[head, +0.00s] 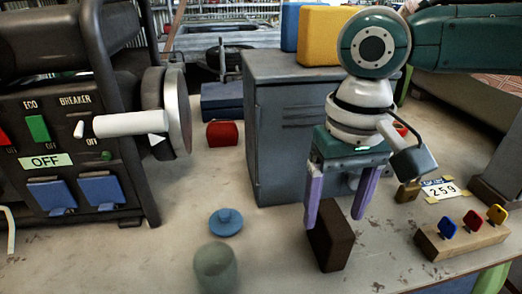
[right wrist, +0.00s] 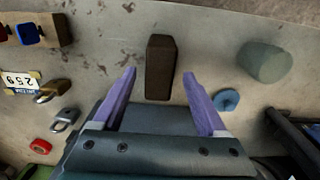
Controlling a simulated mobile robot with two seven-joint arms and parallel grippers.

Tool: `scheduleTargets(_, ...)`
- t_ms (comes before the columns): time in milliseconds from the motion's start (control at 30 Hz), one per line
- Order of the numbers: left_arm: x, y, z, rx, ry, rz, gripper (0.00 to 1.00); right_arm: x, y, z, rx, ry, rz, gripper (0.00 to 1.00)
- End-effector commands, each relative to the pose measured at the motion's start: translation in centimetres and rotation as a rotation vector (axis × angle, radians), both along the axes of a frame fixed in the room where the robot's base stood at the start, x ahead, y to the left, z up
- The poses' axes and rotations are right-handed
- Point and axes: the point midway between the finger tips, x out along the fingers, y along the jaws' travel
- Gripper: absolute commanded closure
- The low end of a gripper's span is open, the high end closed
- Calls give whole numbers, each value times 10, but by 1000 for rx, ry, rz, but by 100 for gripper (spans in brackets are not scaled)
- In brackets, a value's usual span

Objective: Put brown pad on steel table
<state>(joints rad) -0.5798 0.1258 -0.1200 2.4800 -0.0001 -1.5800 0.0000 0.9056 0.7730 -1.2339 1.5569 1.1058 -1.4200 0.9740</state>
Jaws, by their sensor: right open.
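The brown pad (head: 332,236) is a dark brown block standing on a worn, pale worktop (head: 150,250), near its front edge. I cannot tell whether this worktop is the steel table. My right gripper (head: 334,214) is open and points down over the pad, its two purple fingers apart. In the right wrist view the pad (right wrist: 160,68) lies in line with the gap between the fingertips (right wrist: 159,75). It is not gripped. My left gripper is not in view.
A grey metal cabinet (head: 282,140) stands right behind my right gripper. A black generator (head: 70,130) fills the left. A grey-green cylinder (head: 216,268) and a blue knobbed disc (head: 226,222) sit left of the pad. A wooden block with coloured keys (head: 460,238) and a padlock (head: 408,192) are right.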

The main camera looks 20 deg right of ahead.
Motion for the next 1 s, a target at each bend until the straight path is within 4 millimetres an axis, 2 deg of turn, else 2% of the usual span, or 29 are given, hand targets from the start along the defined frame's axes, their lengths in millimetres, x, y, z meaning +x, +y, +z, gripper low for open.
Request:
scheduleTargets(167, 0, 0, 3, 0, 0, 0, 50, 1, 0, 12, 1, -2, -1, 25)
scheduleTargets(500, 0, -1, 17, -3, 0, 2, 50, 1, 1, 85, 2, -5, -1, 25)
scheduleTargets(700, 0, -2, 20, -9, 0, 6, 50, 1, 1, 115, 1, -2, 0, 25)
scheduleTargets(800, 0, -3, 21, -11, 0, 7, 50, 0, 3, 119, 3, -2, 10, 25)
scheduleTargets(867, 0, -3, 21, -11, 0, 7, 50, -3, 9, 115, 10, -3, 44, 25)
scheduleTargets(967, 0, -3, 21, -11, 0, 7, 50, -13, 34, 96, 42, -23, 164, 25)
scheduleTargets(1000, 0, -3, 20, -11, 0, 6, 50, -19, 47, 86, 65, -38, 227, 25)
